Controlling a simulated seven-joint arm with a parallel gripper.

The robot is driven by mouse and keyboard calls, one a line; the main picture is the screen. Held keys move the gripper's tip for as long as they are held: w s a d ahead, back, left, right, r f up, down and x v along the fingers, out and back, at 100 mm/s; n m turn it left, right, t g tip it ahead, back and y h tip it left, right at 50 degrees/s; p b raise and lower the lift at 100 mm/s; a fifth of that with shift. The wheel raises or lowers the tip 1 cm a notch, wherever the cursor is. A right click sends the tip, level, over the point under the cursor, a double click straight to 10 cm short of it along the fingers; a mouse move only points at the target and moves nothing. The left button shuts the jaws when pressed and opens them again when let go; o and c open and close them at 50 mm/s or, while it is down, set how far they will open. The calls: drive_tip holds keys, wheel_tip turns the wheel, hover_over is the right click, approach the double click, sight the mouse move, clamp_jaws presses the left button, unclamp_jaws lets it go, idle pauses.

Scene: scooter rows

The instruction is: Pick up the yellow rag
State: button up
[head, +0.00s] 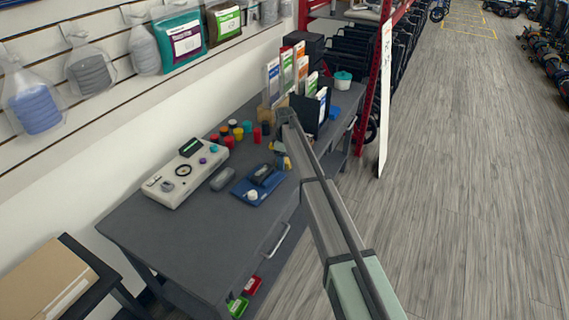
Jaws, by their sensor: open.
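A small pale yellow patch, which looks like the yellow rag (278,146), lies on the dark grey workbench (150,222) toward its front right part. It is small and partly hidden by the end of my arm. My gripper (284,161) is at the far end of my arm, close beside the patch in the picture. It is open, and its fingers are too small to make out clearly. I cannot tell whether it touches the rag.
Left of my gripper are a blue tray (240,187) with dark parts, a grey block (223,179) and a white control panel (170,187). Several small coloured pots (229,141) stand behind. A card rack (308,112) stands beyond. The bench's front left is bare.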

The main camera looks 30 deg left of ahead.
drive_tip(key=c, duration=0.8)
wheel_tip(320, 180, up, 10)
idle(0.6)
